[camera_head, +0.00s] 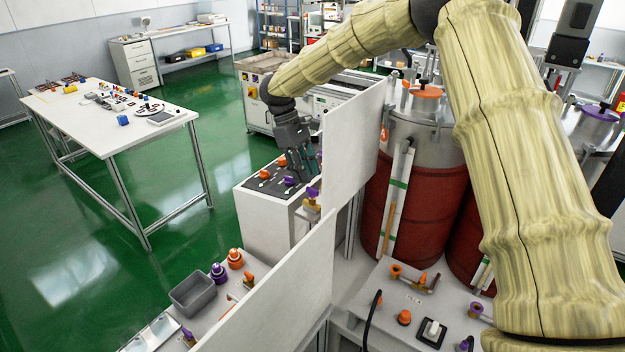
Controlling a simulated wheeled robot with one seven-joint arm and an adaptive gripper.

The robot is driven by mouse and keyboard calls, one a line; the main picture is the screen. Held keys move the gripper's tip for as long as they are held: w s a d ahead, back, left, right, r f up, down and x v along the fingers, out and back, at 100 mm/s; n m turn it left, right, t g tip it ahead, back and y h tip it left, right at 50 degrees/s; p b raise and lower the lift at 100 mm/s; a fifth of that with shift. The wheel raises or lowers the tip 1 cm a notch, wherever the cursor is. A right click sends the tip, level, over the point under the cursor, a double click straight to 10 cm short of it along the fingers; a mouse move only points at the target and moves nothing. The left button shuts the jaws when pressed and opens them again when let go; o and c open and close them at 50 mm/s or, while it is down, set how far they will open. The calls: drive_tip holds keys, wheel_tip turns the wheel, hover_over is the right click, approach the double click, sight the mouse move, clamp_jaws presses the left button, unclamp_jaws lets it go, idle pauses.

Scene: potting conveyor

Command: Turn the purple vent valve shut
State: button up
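Several purple fittings show, and I cannot tell for sure which is the vent valve. A purple knob (289,181) sits on the black-topped panel of a white cabinet (262,222). A purple-handled valve (312,194) on a brass-coloured body stands just right of it, by the white upright panel. A purple fitting (475,310) is on the front right bench, and a purple handwheel (603,111) tops the right tank. My gripper (298,174) points down over the cabinet, close to the first two. Its fingers are small and dark; whether they touch anything is unclear.
White upright panels (352,140) and (275,290) stand close right of and in front of my gripper. Red-and-steel tanks (415,205) stand behind. A grey bin (193,293) and orange and purple fittings are on the front left bench.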

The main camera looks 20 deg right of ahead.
sight(312, 188)
drive_tip(key=shift+p+x, duration=0.85)
drive_tip(key=shift+x, duration=1.5)
drive_tip(key=shift+c, duration=0.3)
